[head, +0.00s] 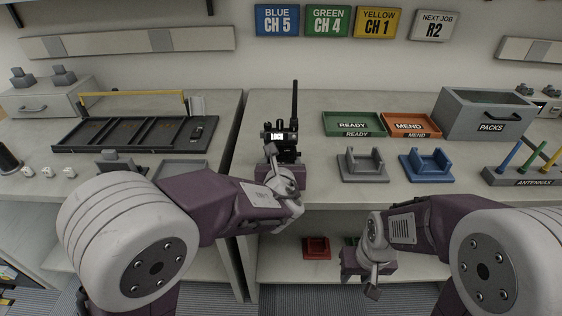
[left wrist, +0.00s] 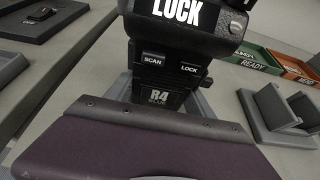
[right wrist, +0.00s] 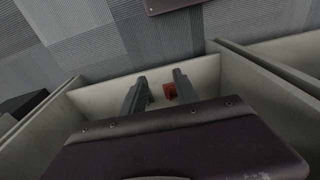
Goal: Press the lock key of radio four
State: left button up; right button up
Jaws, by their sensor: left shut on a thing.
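Radio four (head: 284,153) stands upright at the front of the bench, its black antenna up. In the left wrist view its front (left wrist: 159,97) is labelled R4, and its lit display (left wrist: 177,13) reads LOCK. The lock key (left wrist: 189,69) is the right-hand one of two keys, beside the scan key (left wrist: 153,60). My left gripper (head: 278,172) is shut on the lower part of radio four; its fingertips are mostly hidden. My right gripper (head: 364,278) is low in front of the bench, away from the radio. Its two fingers (right wrist: 160,92) are apart with nothing between them.
Right of the radio stand a grey cradle (head: 362,176) and a blue cradle (head: 428,177), both empty. Behind them are the green ready tray (head: 340,117) and orange mend tray (head: 398,117). A packs box (head: 485,117) is further right. A red item (head: 316,253) lies on the lower shelf.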

dwell(0.3)
jog(key=c, duration=0.4)
jog(key=shift+r+n, duration=0.3)
jog(key=shift+r, duration=0.05)
grip_shut()
jog(key=w+r+n+t+h, duration=0.2)
jog(key=w+r+n+h, duration=0.15)
jog(key=r+n, duration=0.55)
jog(key=w+a+r+n+t+y, duration=0.1)
jog(key=w+a+r+n+y, duration=0.1)
jog(key=r, duration=0.5)
jog(key=w+a+r+n+y, duration=0.3)
jog(key=a+r, duration=0.3)
jog(key=r, duration=0.2)
jog(key=w+a+r+n+t+y, duration=0.1)
jog(key=w+a+r+n+y, duration=0.1)
jog(key=r, duration=0.6)
jog(key=w+a+y, duration=0.1)
jog(key=w+a, duration=0.1)
jog(key=a, duration=0.1)
jog(key=shift+w+r+t, duration=0.25)
jog(key=shift+w+t, duration=0.05)
